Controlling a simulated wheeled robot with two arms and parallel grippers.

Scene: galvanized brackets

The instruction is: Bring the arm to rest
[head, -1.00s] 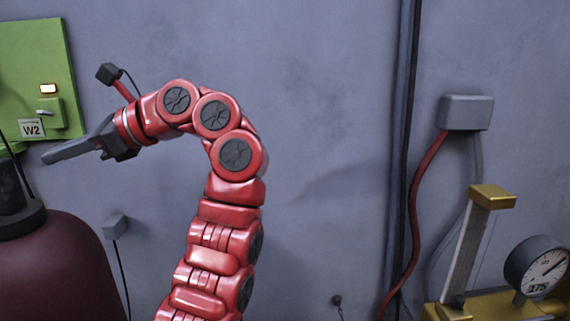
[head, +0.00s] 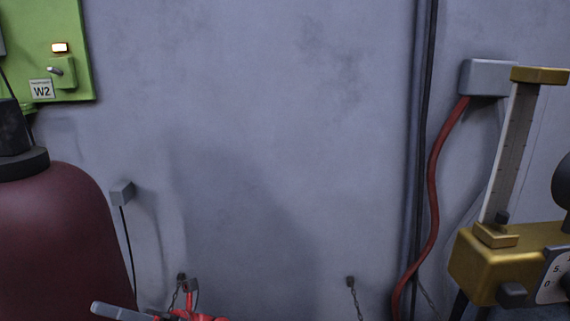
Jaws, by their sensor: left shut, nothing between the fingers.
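My left arm is red and shows only at the bottom edge of the head view, left of centre. Its left gripper (head: 120,312) is low in the picture, with a grey finger pointing left, just in front of the dark red tank (head: 60,240). The gripper is shut and holds nothing. The rest of the arm is cut off by the bottom edge. My right gripper is not in view.
A green panel (head: 75,30) marked W2 is at the upper left. A gold gauge stand (head: 480,265) is at the right. A grey box (head: 488,78) with a red cable (head: 433,200) is on the wall. The middle is clear.

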